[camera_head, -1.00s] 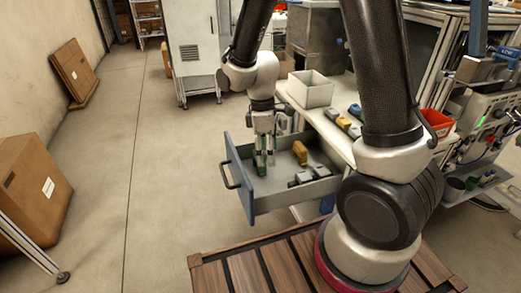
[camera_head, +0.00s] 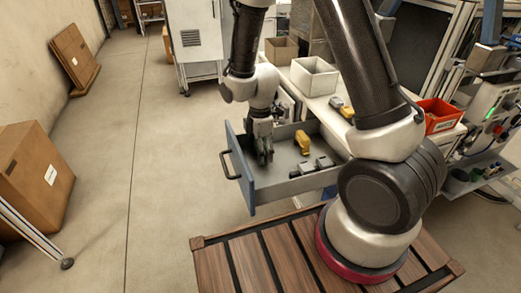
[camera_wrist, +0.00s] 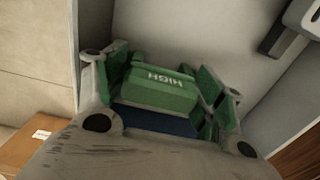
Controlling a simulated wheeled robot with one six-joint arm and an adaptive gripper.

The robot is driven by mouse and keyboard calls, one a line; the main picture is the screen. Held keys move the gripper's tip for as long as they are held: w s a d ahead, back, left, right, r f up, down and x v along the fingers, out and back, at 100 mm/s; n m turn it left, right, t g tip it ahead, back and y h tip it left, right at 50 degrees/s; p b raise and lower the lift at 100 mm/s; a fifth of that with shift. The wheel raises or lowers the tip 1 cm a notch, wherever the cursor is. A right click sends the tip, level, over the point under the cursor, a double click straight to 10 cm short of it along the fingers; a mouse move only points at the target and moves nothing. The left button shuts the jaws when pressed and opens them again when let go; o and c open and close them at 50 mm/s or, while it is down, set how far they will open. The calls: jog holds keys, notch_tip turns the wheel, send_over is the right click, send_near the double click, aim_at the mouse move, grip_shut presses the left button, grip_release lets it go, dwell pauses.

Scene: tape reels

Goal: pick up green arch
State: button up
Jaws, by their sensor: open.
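The green arch (camera_wrist: 158,90), with white lettering "HIGH" on its face, lies in the open drawer. In the wrist view it sits between the fingers of my gripper (camera_wrist: 160,98), with one finger on its left and one on its right. My gripper is open and the fingers are spread around it; I cannot tell whether either touches it. In the head view my gripper (camera_head: 265,157) points down inside the drawer near its blue front, and it hides the arch there.
The grey drawer (camera_head: 252,185) also holds a yellow piece (camera_head: 303,143) and grey-black pieces (camera_head: 312,167) to the right. Its walls stand close around my gripper. A white bin (camera_head: 314,77) and a red bin (camera_head: 439,115) stand on the bench.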

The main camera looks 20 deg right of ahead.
jog(key=shift+f, duration=0.2)
jog(key=shift+c, duration=0.2)
jog(key=c, duration=0.8)
jog(key=shift+o, duration=0.2)
